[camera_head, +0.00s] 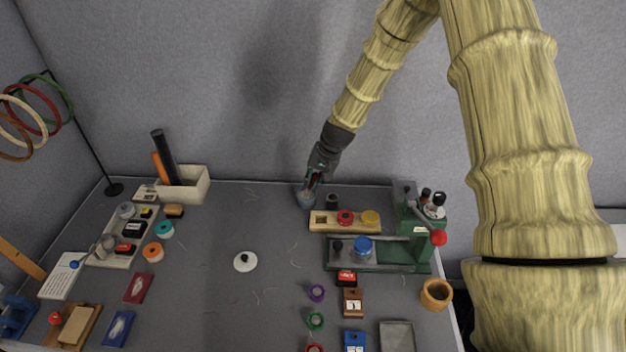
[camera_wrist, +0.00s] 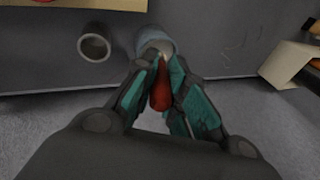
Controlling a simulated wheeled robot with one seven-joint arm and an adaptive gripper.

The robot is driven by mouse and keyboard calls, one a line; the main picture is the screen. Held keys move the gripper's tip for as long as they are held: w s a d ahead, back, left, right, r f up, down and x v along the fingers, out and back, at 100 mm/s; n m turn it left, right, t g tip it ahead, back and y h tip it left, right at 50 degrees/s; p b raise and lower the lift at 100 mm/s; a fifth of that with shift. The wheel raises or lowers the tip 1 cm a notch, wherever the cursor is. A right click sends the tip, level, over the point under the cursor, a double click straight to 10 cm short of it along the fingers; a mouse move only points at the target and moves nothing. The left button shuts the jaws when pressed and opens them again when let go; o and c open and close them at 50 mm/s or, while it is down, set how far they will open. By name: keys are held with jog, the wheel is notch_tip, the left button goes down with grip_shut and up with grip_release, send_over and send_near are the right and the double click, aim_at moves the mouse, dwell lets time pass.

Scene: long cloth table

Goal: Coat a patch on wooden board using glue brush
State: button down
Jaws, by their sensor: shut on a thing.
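My gripper (camera_head: 313,181) is at the back edge of the table, pointing down at a blue-grey pot (camera_head: 305,200). In the wrist view, its green-padded fingers (camera_wrist: 160,72) are shut on the red-brown handle of the glue brush (camera_wrist: 160,92). The pale lower end of the brush is at the mouth of the pot (camera_wrist: 150,38); its bristles are hidden. A flat wooden board (camera_head: 73,326) with a lighter block on it lies at the front left, far from my gripper. I cannot tell whether this is the task's board.
A dark cup (camera_head: 332,201) stands close beside the pot; it also shows in the wrist view (camera_wrist: 94,42). A wooden rack (camera_head: 325,226) with red and yellow pots and a green press (camera_head: 385,266) are to the right.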

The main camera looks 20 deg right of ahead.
jog(key=shift+s+f, duration=0.1)
jog(key=shift+f, duration=0.5)
dwell(1.6)
jog(key=shift+r, duration=0.15)
jog(key=shift+r+p, duration=2.15)
jog(key=shift+r, duration=1.25)
